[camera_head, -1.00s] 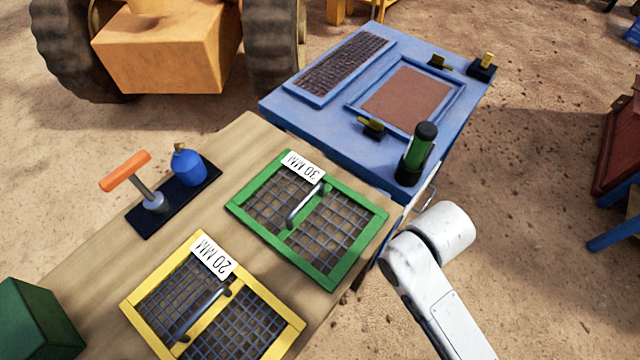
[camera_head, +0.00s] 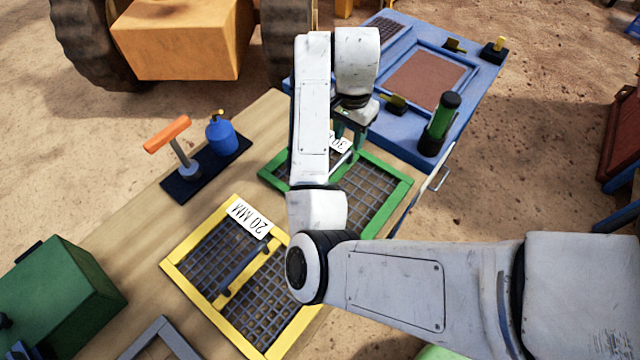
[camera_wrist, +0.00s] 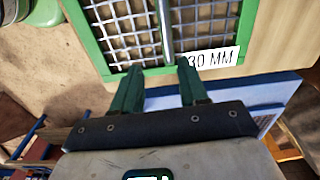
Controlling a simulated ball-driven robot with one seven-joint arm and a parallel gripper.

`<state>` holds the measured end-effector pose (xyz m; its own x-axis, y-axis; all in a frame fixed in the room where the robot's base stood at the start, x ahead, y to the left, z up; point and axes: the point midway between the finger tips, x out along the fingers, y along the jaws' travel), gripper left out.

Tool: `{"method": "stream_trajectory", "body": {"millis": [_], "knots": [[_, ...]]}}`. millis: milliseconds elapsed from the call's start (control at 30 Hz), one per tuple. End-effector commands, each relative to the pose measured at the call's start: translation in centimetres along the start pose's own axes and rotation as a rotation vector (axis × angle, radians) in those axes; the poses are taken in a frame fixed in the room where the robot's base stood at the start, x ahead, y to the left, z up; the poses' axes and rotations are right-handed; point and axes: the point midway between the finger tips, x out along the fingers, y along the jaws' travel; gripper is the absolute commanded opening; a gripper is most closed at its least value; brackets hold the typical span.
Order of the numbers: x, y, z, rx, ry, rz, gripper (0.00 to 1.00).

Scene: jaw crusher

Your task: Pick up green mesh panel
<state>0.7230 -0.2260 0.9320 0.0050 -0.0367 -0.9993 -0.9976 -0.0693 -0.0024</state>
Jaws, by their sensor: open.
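The green mesh panel (camera_head: 391,222) lies flat on the wooden table, partly hidden by my arm in the head view. In the wrist view, its green frame (camera_wrist: 99,45) and grey mesh show, with a white "30 MM" label (camera_wrist: 214,57) at its edge. Its metal bar handle (camera_wrist: 166,30) runs across the middle. My gripper (camera_wrist: 160,80) is open and empty, its two green fingertips by the panel's labelled edge, with the handle lying beyond them. In the head view, the gripper (camera_head: 345,135) is mostly hidden by my wrist; its height above the panel is unclear.
A yellow mesh panel (camera_head: 200,276) labelled "20 MM" lies beside it. A blue bottle (camera_head: 221,135) and an orange-handled tool (camera_head: 167,134) stand on a dark tray. A blue bench (camera_head: 400,45) with a green cylinder (camera_head: 441,117) adjoins the table. A green box (camera_head: 60,290) sits lower left.

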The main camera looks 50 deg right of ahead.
Motion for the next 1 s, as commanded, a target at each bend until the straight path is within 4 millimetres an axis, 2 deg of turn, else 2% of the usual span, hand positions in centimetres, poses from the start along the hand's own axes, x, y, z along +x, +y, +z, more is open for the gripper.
{"method": "stream_trajectory", "body": {"millis": [167,400,667,1000], "knots": [[0.6,-0.5,0.8,0.037,-0.040,0.006,0.43],[4.1,-0.5,1.0,0.035,-0.039,0.007,0.43],[6.0,-0.6,1.1,0.034,-0.037,0.005,0.43],[10.3,-0.9,1.8,0.035,-0.038,0.005,0.43]]}}
